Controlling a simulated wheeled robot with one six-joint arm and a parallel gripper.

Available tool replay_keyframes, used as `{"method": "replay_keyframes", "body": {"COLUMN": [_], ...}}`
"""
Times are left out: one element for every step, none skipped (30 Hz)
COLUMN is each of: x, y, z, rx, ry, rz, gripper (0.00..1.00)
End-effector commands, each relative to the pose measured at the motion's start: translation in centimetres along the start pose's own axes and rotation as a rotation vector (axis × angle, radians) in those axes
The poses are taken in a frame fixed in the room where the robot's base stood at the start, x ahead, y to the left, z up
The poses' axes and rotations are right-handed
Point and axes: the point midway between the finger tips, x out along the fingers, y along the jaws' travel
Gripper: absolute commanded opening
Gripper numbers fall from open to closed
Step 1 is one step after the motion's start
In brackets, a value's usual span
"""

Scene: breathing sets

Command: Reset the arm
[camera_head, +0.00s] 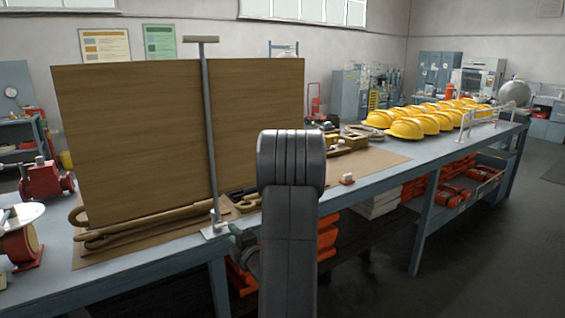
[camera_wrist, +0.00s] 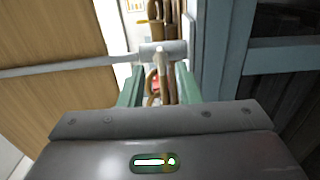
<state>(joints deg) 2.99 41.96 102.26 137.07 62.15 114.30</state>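My gripper shows in the wrist view (camera_wrist: 159,84). Its two green fingers stand apart, with a gap between them, and I see nothing clamped. A grey metal post (camera_head: 209,130) stands upright in front of a large brown board (camera_head: 130,130) in the head view. In the wrist view the post (camera_wrist: 85,64) runs sideways, and its grey end piece lies just beyond the fingertips. I cannot tell whether the fingers touch it. In the head view my dark arm link (camera_head: 289,230) rises in the middle and hides part of the bench and most of the gripper.
The long grey-blue workbench (camera_head: 385,184) holds brown cane-like rods (camera_head: 135,226) under the board, and several yellow helmets (camera_head: 406,128) at the far right. A red vise (camera_head: 45,181) stands at left. Orange items lie on the lower shelf. Open floor lies at right.

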Motion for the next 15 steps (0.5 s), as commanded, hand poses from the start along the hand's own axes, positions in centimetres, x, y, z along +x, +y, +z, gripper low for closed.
{"method": "replay_keyframes", "body": {"x": [1.1, 1.7, 2.5, 3.1, 3.7, 4.5, 5.1, 5.7, 6.2, 6.0, 5.9, 5.9, 5.9, 5.9, 5.9], "y": [0.2, 0.1, 0.1, 0.2, 0.2, 0.1, 0.2, 0.2, 0.0, -0.1, -0.1, 0.0, 0.1, 0.1, 0.1], "z": [-0.1, -0.1, -0.1, -0.2, -0.1, -0.1, -0.1, -0.2, -0.1, 0.0, 0.0, 0.0, 0.0, 0.0, -0.1], "rx": [0.0, 0.0, 0.0, 0.0, 0.0, 0.0, 0.0, 0.0, -0.012, -0.043, -0.072, -0.109, -0.136, -0.164, -0.2], "ry": [0.003, 0.002, 0.003, 0.004, 0.003, 0.002, 0.003, 0.003, 0.002, 0.0, 0.0, 0.0, 0.0, 0.0, 0.0], "rz": [0.001, 0.001, 0.0, 0.001, 0.001, 0.0, 0.001, 0.001, 0.001, 0.001, 0.001, 0.002, 0.002, 0.002, 0.002], "gripper": [0.3, 0.3, 0.3, 0.3, 0.3, 0.3, 0.3, 0.3, 0.3, 0.3, 0.3, 0.3, 0.3, 0.3, 0.3]}}
